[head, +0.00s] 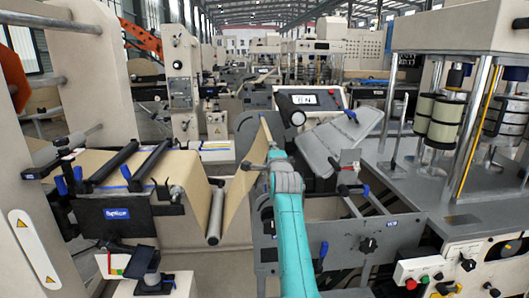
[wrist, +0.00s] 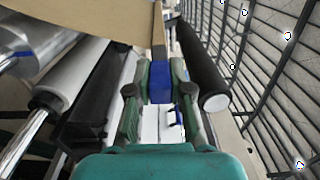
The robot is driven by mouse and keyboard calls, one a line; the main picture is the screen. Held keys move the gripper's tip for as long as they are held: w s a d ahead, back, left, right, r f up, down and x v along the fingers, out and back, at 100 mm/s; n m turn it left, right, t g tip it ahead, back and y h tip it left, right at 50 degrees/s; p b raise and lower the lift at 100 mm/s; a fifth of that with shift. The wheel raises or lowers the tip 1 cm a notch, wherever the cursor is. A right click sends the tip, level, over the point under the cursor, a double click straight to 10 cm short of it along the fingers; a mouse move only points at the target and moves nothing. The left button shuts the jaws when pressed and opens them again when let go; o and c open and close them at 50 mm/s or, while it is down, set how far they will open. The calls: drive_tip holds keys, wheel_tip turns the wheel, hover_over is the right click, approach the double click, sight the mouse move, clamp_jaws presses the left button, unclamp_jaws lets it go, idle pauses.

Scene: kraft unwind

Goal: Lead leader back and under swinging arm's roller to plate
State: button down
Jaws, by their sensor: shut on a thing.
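The brown kraft leader (head: 240,193) comes over the black rollers at left, drops to a grey roller (head: 215,214), and rises from there as a slanted sheet to my gripper (head: 268,162). This grey roller looks like the swinging arm's roller. In the wrist view my gripper (wrist: 159,105) is shut, with a blue piece (wrist: 160,83) between its fingers and the brown leader (wrist: 80,14) just beyond. How the blue piece joins the leader cannot be told. A grey tilted plate (head: 338,146) stands right of my gripper; whether it is the task's plate is unclear.
Black rollers (head: 113,161) with blue-marked ends stand at left. A grey side frame (head: 365,240) with knobs flanks my arm at right. In the wrist view, a pale roller (wrist: 72,76) lies left of my gripper and a black roller (wrist: 200,68) close at right.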

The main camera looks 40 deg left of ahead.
drive_tip(key=w+d, duration=0.7)
drive_tip(key=d, duration=0.1)
drive_tip(key=shift+w, duration=0.25)
idle(0.5)
wheel_tip(320, 180, down, 6)
drive_tip(key=w+d, duration=0.1)
drive_tip(key=d, duration=0.1)
drive_tip(key=shift+w, duration=0.4)
drive_tip(key=shift+f, duration=0.1)
idle(0.5)
drive_tip(key=shift+f, duration=1.3)
